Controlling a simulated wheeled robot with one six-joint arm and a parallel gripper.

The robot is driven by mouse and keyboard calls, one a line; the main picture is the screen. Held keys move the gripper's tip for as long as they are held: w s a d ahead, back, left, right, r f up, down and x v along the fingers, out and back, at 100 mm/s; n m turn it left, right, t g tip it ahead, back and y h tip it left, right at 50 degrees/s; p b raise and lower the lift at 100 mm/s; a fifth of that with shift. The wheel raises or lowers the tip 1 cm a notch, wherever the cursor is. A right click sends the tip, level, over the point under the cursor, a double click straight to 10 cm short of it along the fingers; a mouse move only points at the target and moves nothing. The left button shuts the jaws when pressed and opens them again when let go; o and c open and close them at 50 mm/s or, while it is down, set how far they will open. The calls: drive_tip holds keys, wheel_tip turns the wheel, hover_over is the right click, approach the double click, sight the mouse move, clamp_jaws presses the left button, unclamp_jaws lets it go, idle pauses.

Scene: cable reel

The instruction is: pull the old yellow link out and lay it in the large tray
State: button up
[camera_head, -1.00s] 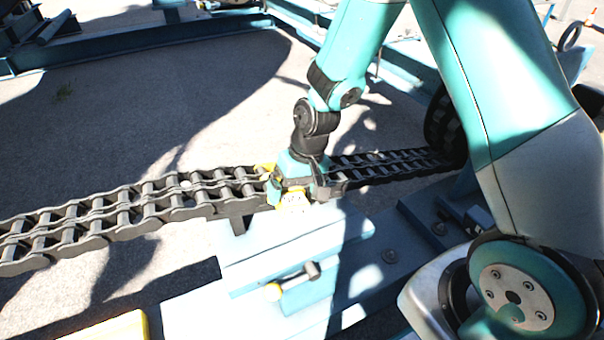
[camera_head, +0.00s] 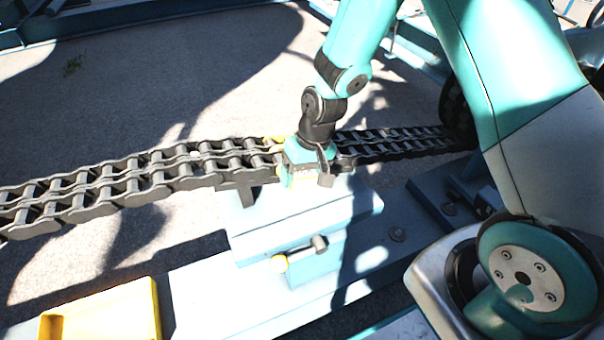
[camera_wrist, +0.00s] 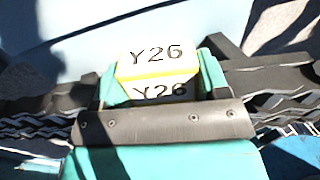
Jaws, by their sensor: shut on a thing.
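The yellow link (camera_wrist: 158,58) shows in the wrist view with a white face marked Y26, between the two teal fingers of my gripper (camera_wrist: 155,85). In the head view my gripper (camera_head: 300,172) is down at the chain, shut on the link. A yellow bit of the link (camera_head: 276,139) shows behind the gripper. The link still sits in line with the dark chain (camera_head: 130,180), which runs to both sides of it. The large tray (camera_head: 105,318), yellow, shows partly at the bottom left. The gripper hides most of the link.
A pale blue stand (camera_head: 300,215) lies under the chain at the gripper. A small yellow-tipped pin or handle (camera_head: 300,255) sticks out on its front. A blue beam (camera_head: 220,300) runs along the front. Open ground (camera_head: 150,90) lies behind the chain.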

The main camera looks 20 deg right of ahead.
drive_tip(key=s+p, duration=0.2)
drive_tip(key=s, duration=0.9)
drive_tip(key=shift+r, duration=0.15)
idle(1.0)
drive_tip(key=shift+s, duration=0.1)
drive_tip(key=shift+s+p, duration=1)
drive_tip(key=shift+p, duration=1)
drive_tip(key=shift+s+p, duration=0.2)
drive_tip(key=shift+p, duration=0.2)
drive_tip(key=shift+s+p, duration=0.85)
drive_tip(key=shift+p, duration=0.55)
